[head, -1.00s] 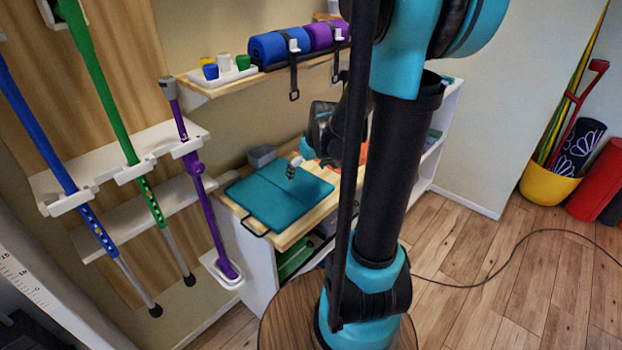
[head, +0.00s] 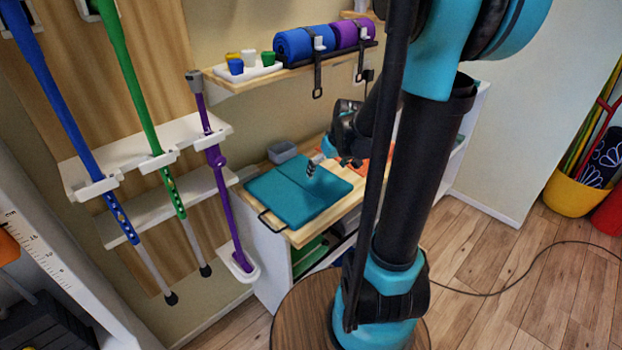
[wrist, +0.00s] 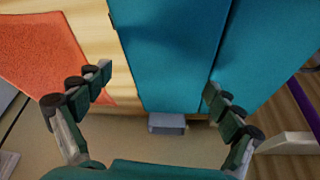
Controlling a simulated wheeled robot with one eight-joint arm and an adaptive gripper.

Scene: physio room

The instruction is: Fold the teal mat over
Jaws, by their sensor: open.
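The teal mat (head: 290,203) lies flat on the wooden top of a low cabinet, with a crease line running across its middle. In the wrist view the mat (wrist: 170,60) shows the same dark crease, with a strip of bare wood along its left side. My gripper (head: 312,170) is over the mat's far right part in the head view. In the wrist view my gripper (wrist: 155,85) is open with nothing between its fingers, the right finger over the mat and the left finger over bare wood. I cannot tell how high it is above the mat.
A grey box (head: 283,152) stands behind the mat and also shows in the wrist view (wrist: 168,123). An orange cloth (wrist: 45,55) lies beside the mat. A wall shelf (head: 250,82) with rolled mats is above. A black handle (head: 268,222) is at the cabinet's near edge.

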